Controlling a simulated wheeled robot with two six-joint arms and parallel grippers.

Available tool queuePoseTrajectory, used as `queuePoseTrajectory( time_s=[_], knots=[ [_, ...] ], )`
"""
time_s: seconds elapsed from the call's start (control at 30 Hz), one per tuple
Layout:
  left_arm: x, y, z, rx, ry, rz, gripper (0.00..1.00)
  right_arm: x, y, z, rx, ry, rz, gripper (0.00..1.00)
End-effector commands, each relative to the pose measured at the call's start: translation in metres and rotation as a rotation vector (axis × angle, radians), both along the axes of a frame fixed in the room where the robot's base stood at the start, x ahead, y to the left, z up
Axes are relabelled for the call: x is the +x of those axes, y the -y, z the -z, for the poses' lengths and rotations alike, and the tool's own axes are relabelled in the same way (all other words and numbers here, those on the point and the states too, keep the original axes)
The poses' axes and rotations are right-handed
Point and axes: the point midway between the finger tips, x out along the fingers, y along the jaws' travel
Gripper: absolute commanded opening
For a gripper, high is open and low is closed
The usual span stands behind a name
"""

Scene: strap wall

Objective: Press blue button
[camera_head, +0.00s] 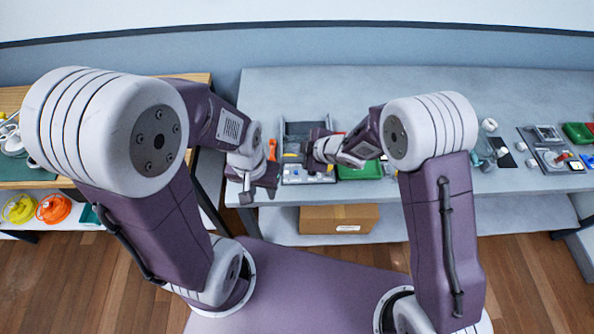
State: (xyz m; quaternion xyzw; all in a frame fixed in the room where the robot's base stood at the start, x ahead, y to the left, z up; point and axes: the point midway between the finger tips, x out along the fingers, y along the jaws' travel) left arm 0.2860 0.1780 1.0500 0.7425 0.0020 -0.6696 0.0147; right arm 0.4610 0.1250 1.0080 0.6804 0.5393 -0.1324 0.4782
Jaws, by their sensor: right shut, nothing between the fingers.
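A grey panel (295,176) with small light parts on it lies on the grey table, just below a grey tray. My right gripper (313,166) is shut and empty, over or close to the panel. It covers part of the panel. My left gripper (258,195) hangs left of the panel by the table's front edge. Its fingers look apart, with nothing between them.
A grey tray (295,130) stands behind the panel, with an orange tool (272,149) on the left and a green bin (362,171) on the right. A cardboard box (340,218) sits on the lower shelf. The table's back is clear.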

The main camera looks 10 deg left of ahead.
Motion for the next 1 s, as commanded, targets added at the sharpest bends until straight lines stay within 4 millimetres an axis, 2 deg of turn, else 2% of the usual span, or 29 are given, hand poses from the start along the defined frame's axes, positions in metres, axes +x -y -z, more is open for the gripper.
queuePoseTrajectory(
  time_s=[0.17,0.5,0.63,0.77,1.0],
  knots=[
    [0.000,0.000,0.016,0.000,0.000,0.000,0.36,0.000,0.000,0.016,0.000,-0.001,0.001,0.00],
    [0.000,0.000,0.066,0.000,0.000,0.000,0.36,0.000,0.000,0.067,0.000,-0.001,0.002,0.00],
    [0.000,0.000,0.079,0.000,0.000,0.000,0.36,0.000,0.000,0.082,0.000,-0.001,0.002,0.00],
    [0.000,0.000,0.084,0.000,0.000,0.000,0.36,0.000,0.000,0.088,0.000,-0.001,0.002,0.00],
    [0.000,0.000,0.082,0.000,0.000,0.000,0.36,0.000,0.000,0.086,0.000,-0.001,0.002,0.00]
  ],
)
